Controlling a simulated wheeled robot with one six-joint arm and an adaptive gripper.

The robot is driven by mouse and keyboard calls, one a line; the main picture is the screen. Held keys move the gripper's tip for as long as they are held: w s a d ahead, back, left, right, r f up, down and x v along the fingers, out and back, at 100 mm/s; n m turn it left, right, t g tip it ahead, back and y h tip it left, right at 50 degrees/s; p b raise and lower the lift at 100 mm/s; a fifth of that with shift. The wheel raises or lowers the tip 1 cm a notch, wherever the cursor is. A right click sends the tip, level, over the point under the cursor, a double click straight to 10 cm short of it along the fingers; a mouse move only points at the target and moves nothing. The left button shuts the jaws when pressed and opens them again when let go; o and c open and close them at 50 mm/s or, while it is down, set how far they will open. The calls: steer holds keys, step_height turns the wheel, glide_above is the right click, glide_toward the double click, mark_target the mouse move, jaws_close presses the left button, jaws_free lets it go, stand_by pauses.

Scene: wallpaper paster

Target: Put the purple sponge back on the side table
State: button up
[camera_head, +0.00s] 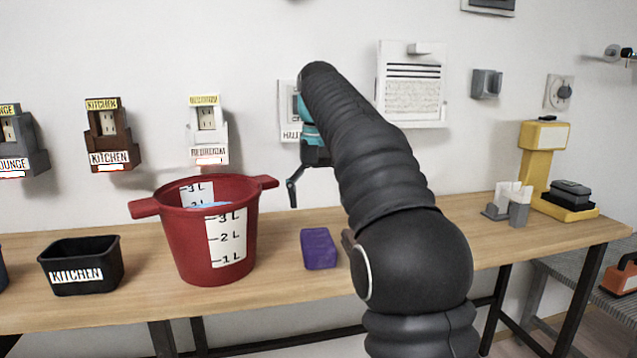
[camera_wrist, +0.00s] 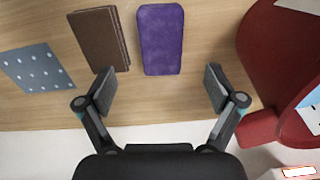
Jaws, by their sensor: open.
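The purple sponge (camera_head: 319,249) lies flat on the long wooden table (camera_head: 460,228), right of the red bucket. It also shows in the wrist view (camera_wrist: 161,38), at top centre. My gripper (camera_head: 293,187) is above the table near the wall, higher than the sponge and up and left of it in the head view. In the wrist view my gripper (camera_wrist: 159,86) has its fingers spread wide and nothing between them. The sponge lies beyond the fingertips, between their lines. A lower grey table (camera_head: 590,268) stands at the far right, partly cut off.
The red bucket (camera_head: 180,250) is close beside my gripper, with its handle (camera_wrist: 258,128) near one finger. A brown block (camera_wrist: 100,38) and a dotted blue cloth (camera_wrist: 36,67) lie near the sponge. A black bin (camera_head: 80,265) and wall boxes are left.

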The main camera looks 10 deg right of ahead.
steer(key=s+f+t, duration=0.3)
steer(key=s, duration=1.3)
steer(key=s+f+n+t, duration=0.1)
steer(key=s+f+t, duration=0.1)
steer(key=s+f, duration=1.2)
step_height(320, 180, down, 3)
steer(key=shift+s+a+r+t, duration=0.1)
steer(key=shift+s+a+t, duration=0.05)
steer(key=shift+s+t, duration=0.15)
